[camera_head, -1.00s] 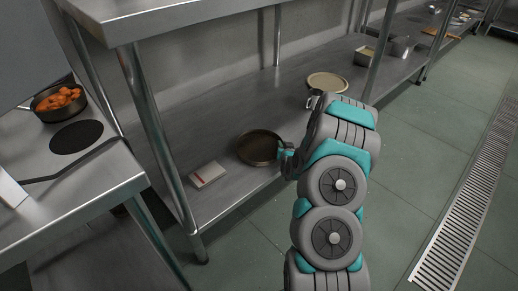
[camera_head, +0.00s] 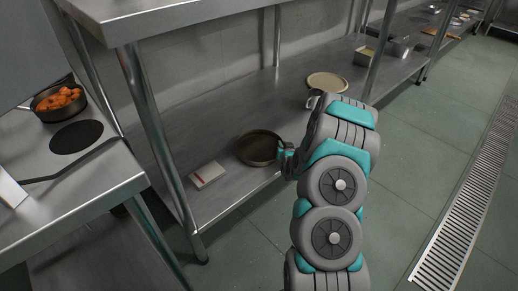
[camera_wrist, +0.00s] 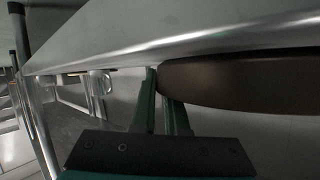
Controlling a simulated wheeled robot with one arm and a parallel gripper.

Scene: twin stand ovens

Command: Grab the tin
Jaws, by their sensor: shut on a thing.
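The tin (camera_head: 258,148) is a round, shallow, dark brown pan on the lower shelf of the steel table. In the wrist view its curved side (camera_wrist: 245,82) fills the right part of the picture. My gripper (camera_head: 286,151) is at the tin's right edge. In the wrist view my gripper's two green fingers (camera_wrist: 163,92) reach up to the tin's left end and are shut on its rim. The exact contact at the fingertips is partly hidden. I cannot tell whether the tin touches the shelf.
A white box (camera_head: 207,175) lies on the shelf (camera_head: 190,133) left of the tin. A tan round plate (camera_head: 327,81) is farther back. A table leg (camera_head: 160,150) stands at the left. A pan of orange food (camera_head: 59,103) is on the stove. The floor at right is clear.

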